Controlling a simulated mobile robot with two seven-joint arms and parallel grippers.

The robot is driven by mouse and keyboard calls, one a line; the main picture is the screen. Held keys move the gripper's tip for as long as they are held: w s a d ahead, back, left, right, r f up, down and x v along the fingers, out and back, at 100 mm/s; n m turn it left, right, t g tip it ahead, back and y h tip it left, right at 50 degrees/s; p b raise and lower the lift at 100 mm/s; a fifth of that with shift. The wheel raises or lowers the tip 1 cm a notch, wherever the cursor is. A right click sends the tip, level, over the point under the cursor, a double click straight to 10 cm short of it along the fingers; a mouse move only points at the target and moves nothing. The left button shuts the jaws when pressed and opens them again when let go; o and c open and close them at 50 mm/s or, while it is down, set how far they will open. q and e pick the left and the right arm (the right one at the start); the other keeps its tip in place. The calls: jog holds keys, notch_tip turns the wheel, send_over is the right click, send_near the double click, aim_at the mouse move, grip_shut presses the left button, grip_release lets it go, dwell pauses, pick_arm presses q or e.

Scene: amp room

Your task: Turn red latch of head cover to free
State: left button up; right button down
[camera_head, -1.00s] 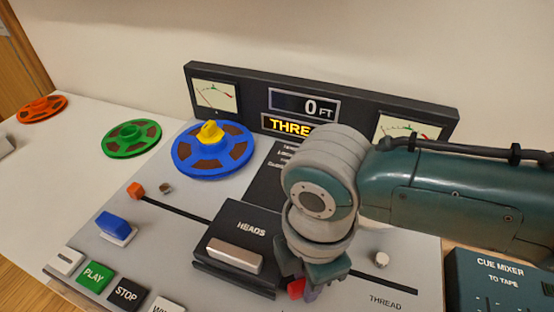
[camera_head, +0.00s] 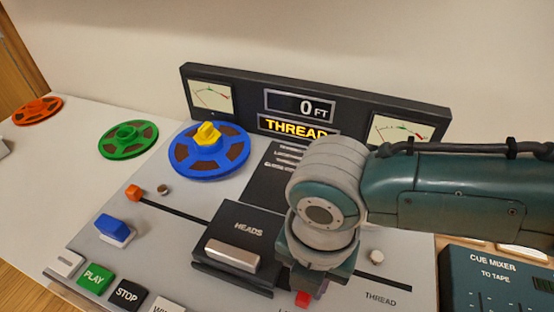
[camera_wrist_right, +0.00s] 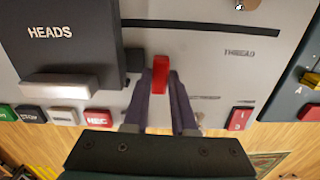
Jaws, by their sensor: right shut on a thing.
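The red latch (camera_wrist_right: 160,76) stands on the grey deck just right of the black head cover (camera_wrist_right: 62,42), which is marked HEADS. In the right wrist view my right gripper (camera_wrist_right: 160,88) has its two fingers on either side of the latch, shut on it. In the head view the head cover (camera_head: 245,232) lies flat with a silver bar on its front. There the right gripper (camera_head: 312,284) points down beside the cover, and only a small red piece of the latch (camera_head: 302,299) shows below it. My left gripper is not in view.
A blue reel (camera_head: 210,155) with a yellow knob sits at the back of the deck. A row of buttons, including PLAY (camera_head: 95,277), runs along the front edge. A cue mixer box (camera_head: 490,275) stands close on the right. A display panel reads THREAD.

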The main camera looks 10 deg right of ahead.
jog(key=shift+n, duration=0.4)
jog(key=c, duration=0.7)
grip_release()
notch_tip(320, 180, up, 10)
jog(key=p, duration=0.2)
jog(key=shift+p, duration=0.3)
